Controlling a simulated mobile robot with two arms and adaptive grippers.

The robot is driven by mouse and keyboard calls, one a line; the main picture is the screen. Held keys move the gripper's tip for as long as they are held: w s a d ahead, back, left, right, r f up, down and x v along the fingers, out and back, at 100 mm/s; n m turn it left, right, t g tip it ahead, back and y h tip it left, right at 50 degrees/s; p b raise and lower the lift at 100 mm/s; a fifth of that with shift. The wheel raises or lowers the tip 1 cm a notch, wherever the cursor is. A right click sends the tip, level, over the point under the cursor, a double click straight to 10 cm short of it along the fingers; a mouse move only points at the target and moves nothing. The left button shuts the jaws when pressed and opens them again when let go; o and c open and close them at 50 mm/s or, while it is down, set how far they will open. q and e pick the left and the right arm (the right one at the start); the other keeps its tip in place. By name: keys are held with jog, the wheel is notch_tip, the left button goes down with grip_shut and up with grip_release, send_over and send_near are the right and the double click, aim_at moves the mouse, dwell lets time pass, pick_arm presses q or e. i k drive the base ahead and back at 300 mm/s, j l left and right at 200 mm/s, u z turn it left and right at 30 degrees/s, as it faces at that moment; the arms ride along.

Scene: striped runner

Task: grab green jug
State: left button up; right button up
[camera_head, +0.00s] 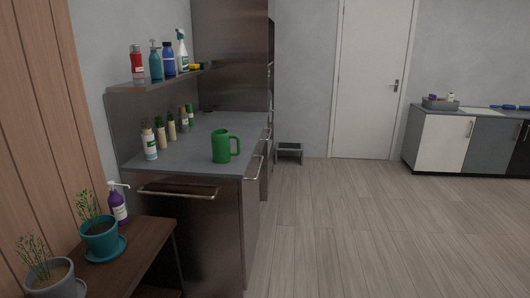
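The green jug (221,146) stands upright on the grey counter (205,130) at the left, near its front right edge. It has a handle on its right side. Neither of my grippers shows in the head view, and nothing is touching the jug.
Several bottles (150,143) stand along the wall left of the jug. A shelf (150,82) with more bottles hangs above. A wooden side table (150,235) with potted plants (101,240) and a purple bottle (118,206) stands at front left. The floor (350,230) to the right is clear.

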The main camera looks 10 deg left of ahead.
aim_at(220, 138)
jog(key=i+l+u, duration=0.15)
jog(key=i, duration=0.4)
jog(key=i+l+u, duration=0.15)
jog(key=i+l, duration=0.2)
jog(key=i, duration=0.15)
jog(key=i+l+u, duration=0.15)
jog(key=i+l, duration=0.2)
jog(key=i, duration=0.2)
